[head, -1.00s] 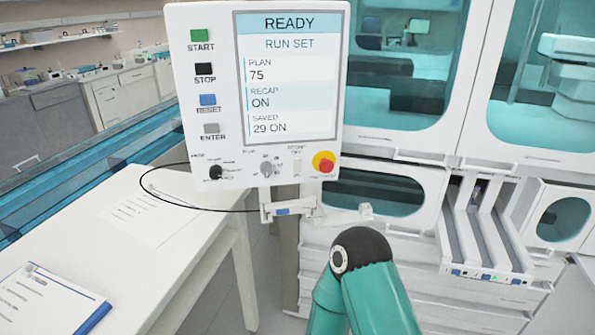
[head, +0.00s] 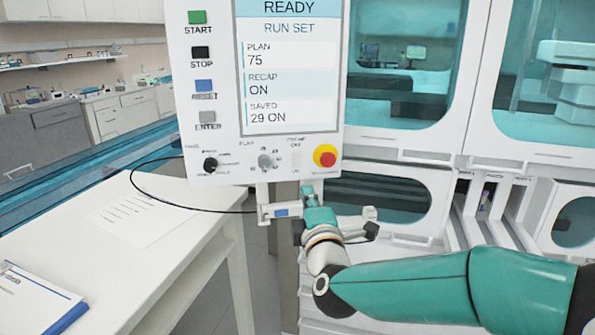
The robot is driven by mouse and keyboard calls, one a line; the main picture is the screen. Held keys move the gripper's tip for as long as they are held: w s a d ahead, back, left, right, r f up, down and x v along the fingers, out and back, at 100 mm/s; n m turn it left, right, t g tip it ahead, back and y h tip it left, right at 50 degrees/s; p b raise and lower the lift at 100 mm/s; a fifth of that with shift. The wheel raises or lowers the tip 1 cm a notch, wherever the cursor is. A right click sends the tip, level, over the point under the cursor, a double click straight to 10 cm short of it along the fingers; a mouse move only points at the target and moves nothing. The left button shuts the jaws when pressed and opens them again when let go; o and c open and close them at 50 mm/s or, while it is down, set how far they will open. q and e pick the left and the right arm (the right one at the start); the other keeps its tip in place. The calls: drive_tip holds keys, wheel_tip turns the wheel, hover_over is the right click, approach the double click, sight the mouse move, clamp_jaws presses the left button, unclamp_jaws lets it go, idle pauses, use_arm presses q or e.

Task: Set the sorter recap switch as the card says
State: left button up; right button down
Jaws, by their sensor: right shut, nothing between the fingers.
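The sorter's control panel (head: 215,60) stands upright in the middle. Its screen (head: 288,75) reads READY, RUN SET, PLAN 75, RECAP ON, SAVED 29 ON. The small pale recap switch (head: 296,160) sits at the panel's lower edge, between a grey knob (head: 266,161) and the red emergency button (head: 325,156). Its lever position is too small to tell. My right gripper (head: 308,188) is shut and empty, pointing up just below the switch; I cannot tell whether it touches the panel. My left gripper is out of view. No card is clearly identifiable.
A white table (head: 185,262) on the left holds a printed sheet (head: 140,215) and a clipboard (head: 38,298), their text unreadable. A black cable (head: 160,197) loops from the panel. The glazed white machine (head: 400,145) stands behind. A black selector knob (head: 210,164) sits at the panel's left.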

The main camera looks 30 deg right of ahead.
sight(295, 156)
idle(0.3)
drive_tip(key=p+x, duration=0.3)
drive_tip(key=x, duration=1.1)
drive_tip(key=shift+w, duration=0.1)
drive_tip(key=p, duration=0.2)
drive_tip(key=shift+w+r+g+p, duration=0.1)
drive_tip(key=shift+r+g+p, duration=0.2)
drive_tip(key=shift+f, duration=0.2)
drive_tip(key=shift+a+y, duration=0.1)
drive_tip(key=shift+y, duration=0.2)
drive_tip(key=r+b+v, duration=0.2)
drive_tip(key=v, duration=1.1)
drive_tip(key=shift+s+r, duration=0.2)
drive_tip(key=shift+s, duration=0.15)
drive_tip(key=shift+a, duration=0.1)
